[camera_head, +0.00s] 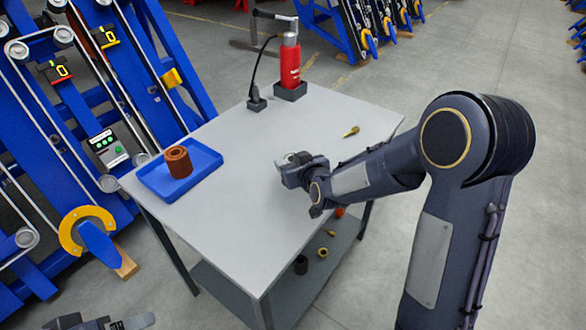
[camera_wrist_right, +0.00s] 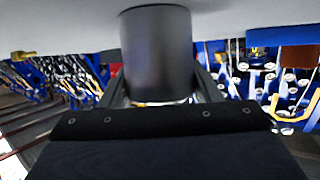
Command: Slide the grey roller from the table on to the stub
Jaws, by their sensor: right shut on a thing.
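My right gripper (camera_head: 291,160) is over the right part of the grey table (camera_head: 235,215). It is shut on the grey roller, a smooth dark-grey cylinder (camera_wrist_right: 157,50) between the two fingers in the right wrist view. In the head view the roller (camera_head: 288,157) is small and mostly hidden by my gripper; I cannot tell whether it touches the tabletop. The blue chassis (camera_head: 110,55) at the left carries several pale rollers; I cannot make out which part is the stub. What seems to be my left gripper (camera_head: 100,323) is cut off at the bottom left.
A blue tray (camera_head: 153,184) with a brown ring-shaped part (camera_head: 178,162) sits at the table's left. A brass piece (camera_head: 351,131) lies at the right. The table's middle is clear.

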